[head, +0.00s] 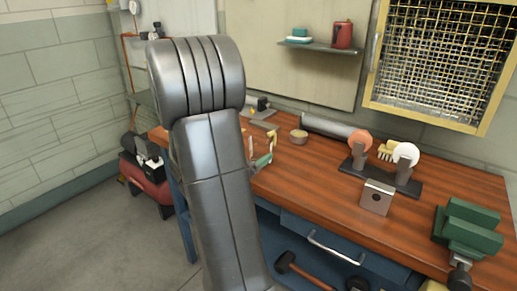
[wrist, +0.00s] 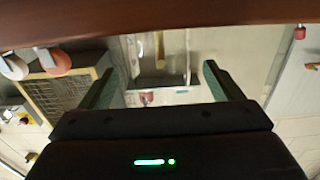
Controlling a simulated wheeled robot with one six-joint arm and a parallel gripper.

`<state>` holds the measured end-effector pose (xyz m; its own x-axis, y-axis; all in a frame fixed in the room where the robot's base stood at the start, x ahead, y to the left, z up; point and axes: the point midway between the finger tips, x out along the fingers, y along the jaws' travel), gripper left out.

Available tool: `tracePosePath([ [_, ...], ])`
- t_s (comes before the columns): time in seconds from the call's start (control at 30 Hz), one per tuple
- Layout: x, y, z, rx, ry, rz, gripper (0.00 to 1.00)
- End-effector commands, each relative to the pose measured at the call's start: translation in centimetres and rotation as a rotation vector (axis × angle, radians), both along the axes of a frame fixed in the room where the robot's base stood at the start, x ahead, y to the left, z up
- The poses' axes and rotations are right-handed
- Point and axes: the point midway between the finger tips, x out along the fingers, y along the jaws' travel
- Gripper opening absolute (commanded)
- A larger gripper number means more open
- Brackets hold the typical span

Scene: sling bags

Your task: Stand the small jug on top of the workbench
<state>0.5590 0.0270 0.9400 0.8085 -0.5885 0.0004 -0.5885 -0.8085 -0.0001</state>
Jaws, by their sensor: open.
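A small red jug-like container (head: 342,35) stands upright on the wall shelf (head: 318,46) above the workbench; I take it to be the small jug. A small red shape (wrist: 146,98), probably the same container, shows between the fingers in the wrist view, some way beyond them. The workbench (head: 330,190) has a brown wooden top and blue drawers. My gripper (wrist: 159,67) is open, its two greenish fingers apart and nothing held between them. In the head view my arm stands in front of the bench's left part and my gripper is hidden.
On the bench stand a grinder (head: 380,170) with orange and white wheels, a green vise (head: 466,230), a metal block (head: 376,198) and a small round tin (head: 299,136). A teal-and-white item (head: 299,36) shares the shelf. Bare wood shows in front of the tin.

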Motion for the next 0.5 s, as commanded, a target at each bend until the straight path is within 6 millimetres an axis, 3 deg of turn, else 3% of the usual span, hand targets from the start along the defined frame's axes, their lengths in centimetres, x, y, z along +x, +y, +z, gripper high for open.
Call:
tracePosePath([
  [0.2,-3.5,2.7,0.0,0.000,0.000,0.004,0.86],
  [0.5,-5.9,4.3,0.0,0.000,0.000,0.001,0.86],
])
